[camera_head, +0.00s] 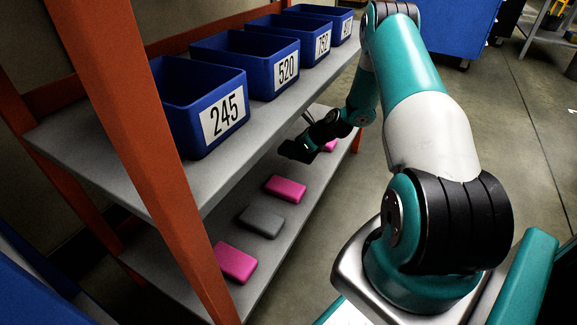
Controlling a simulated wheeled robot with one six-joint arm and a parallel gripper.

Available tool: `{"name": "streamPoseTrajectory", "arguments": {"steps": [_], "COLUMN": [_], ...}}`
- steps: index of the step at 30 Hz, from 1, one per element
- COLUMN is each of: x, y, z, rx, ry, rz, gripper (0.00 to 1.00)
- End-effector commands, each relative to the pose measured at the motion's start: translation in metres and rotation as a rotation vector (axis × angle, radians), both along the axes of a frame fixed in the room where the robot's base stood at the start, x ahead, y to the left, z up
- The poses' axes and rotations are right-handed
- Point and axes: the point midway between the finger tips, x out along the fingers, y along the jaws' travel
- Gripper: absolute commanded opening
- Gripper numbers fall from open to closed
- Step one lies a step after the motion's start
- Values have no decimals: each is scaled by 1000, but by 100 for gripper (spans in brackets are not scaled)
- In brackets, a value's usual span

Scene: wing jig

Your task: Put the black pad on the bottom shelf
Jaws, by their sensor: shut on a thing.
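My gripper (306,147) is at the far part of the rack, just off the front edge of the upper shelf and above the bottom shelf (225,225). It is shut on a dark, flat thing that looks like the black pad (294,152). The pad seems held above the bottom shelf, apart from it, though its outline merges with the dark fingers. On the bottom shelf lie a pink pad (235,262) nearest me, a grey pad (262,221), another pink pad (286,188), and a pink pad (330,145) partly hidden behind my gripper.
Several blue numbered bins, such as 245 (180,80) and 520 (225,58), stand on the upper shelf (185,182), close above. An orange upright (140,140) stands at the near front. Open floor (500,140) lies to the right.

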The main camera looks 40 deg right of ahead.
Motion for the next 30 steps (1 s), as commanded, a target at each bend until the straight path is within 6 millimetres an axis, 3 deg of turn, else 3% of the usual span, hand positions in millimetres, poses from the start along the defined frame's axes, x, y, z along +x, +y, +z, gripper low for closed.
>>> {"name": "streamPoseTrajectory", "arguments": {"steps": [1,12,23,24,27,30], "x": [0,0,-1,-1,-1,-1], "y": [1,-2,-3,-3,-2,-2], "z": [-18,-64,-65,-66,-65,-65], "rx": [1,0,0,0,0,0], "ry": [0,-1,-1,-1,0,0], "rz": [1,-4,-4,-4,-4,-4], "gripper": [42,42,42,71,94,94]}}
